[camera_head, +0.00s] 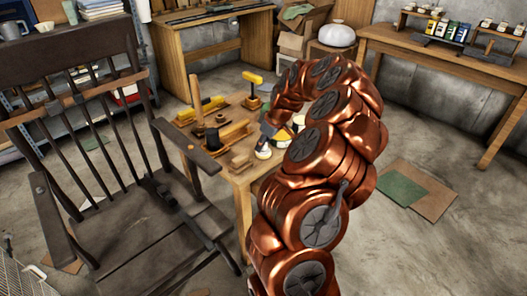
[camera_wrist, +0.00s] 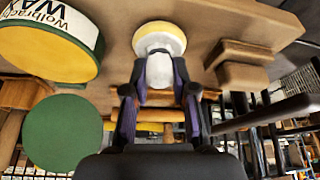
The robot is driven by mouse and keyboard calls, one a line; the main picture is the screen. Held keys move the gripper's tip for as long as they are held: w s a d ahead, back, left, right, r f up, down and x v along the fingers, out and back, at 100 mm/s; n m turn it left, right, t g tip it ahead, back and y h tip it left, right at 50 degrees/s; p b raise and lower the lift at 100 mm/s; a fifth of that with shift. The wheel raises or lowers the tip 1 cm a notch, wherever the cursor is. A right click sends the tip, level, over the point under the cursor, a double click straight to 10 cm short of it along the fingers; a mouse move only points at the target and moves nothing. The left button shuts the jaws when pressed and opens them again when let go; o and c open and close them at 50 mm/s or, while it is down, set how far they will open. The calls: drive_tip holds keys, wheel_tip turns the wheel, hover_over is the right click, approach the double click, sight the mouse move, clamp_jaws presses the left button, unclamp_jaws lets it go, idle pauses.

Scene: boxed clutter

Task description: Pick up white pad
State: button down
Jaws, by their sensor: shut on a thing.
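The white pad (camera_wrist: 160,72) is a small white piece with a round, pale yellow and white end (camera_wrist: 160,38), at the top middle of the wrist view. It also shows on the small wooden table in the head view (camera_head: 263,153). My gripper (camera_wrist: 160,92) has its two dark fingers on either side of the white part and is shut on it. The round end is against or very close to the tabletop; I cannot tell if it touches. In the head view my gripper (camera_head: 268,130) is partly hidden by my copper arm.
A wax tin (camera_wrist: 50,38) and a green disc (camera_wrist: 62,132) are close beside the gripper. Stepped wooden blocks (camera_wrist: 243,65) lie on the other side. The small table (camera_head: 243,188) holds several tools. A dark wooden chair (camera_head: 110,150) stands close at left.

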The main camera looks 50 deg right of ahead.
idle(0.3)
drive_tip(key=shift+r+p, duration=0.3)
drive_tip(key=shift+r, duration=1.45)
drive_tip(key=shift+s+a+r, duration=0.1)
drive_tip(key=shift+a, duration=0.05)
drive_tip(key=s+a+r, duration=0.1)
drive_tip(key=s+a, duration=0.8)
drive_tip(key=a, duration=0.3)
drive_tip(key=shift+a+r, duration=0.15)
drive_tip(key=shift+a, duration=0.25)
drive_tip(key=c, duration=1.5)
unclamp_jaws()
clamp_jaws()
